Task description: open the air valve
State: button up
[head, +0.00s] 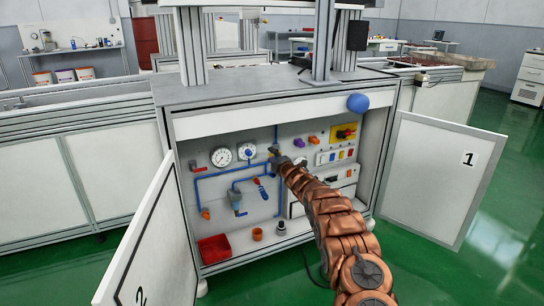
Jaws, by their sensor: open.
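The inside panel of the open cabinet (340,98) carries blue air pipes (215,175) and valve fittings. A small blue-and-red fitting (261,187) sits below the right gauge, a grey-blue fitting (236,201) stands lower left of it, and an orange fitting (205,212) ends the left pipe. I cannot tell for sure which is the air valve. My gripper (274,152) is open at the panel, just right of the right gauge, beside the top of a vertical blue pipe. The fingertips are small in the picture, and contact cannot be told. My copper-coloured arm hides part of the panel.
Cabinet doors 1 (440,175) and 2 (140,250) stand open at both sides. Two round gauges (221,156) are on the panel. A red-and-yellow switch (344,133) sits upper right. A red bin (214,249) and orange cup (257,234) stand on the cabinet floor.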

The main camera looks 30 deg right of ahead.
jog(key=shift+w+d, duration=0.15)
jog(key=shift+w, duration=0.45)
grip_shut()
dwell(0.3)
